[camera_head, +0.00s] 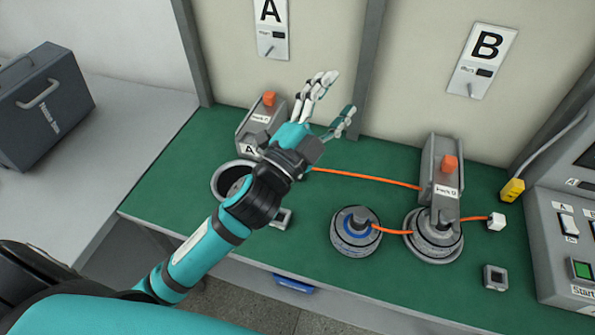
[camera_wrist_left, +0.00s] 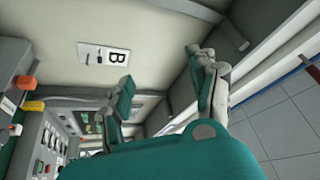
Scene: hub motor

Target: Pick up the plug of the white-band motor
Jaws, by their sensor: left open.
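My left gripper (camera_head: 328,108) is open and empty, raised in front of the back wall near clamp A. Its fingers also show in the left wrist view (camera_wrist_left: 165,92), spread apart. A grey motor with pale rings (camera_head: 434,248) sits below the clamp marked B (camera_head: 441,172); whether its band is white is unclear. A blue-ringed motor (camera_head: 356,238) stands to its left. A white cube-shaped plug (camera_head: 496,221) lies right of the grey motor on an orange cable. It also shows at the left wrist view's edge (camera_wrist_left: 15,130). Which motor its cable belongs to is unclear. My right gripper is not visible.
Clamp A (camera_head: 268,118) and a round grey holder (camera_head: 226,167) are partly behind my left arm. A yellow connector (camera_head: 513,190) and control panel (camera_head: 570,245) stand right. A small grey block (camera_head: 495,277) lies front right. The green bench (camera_head: 300,240) has clear room in front.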

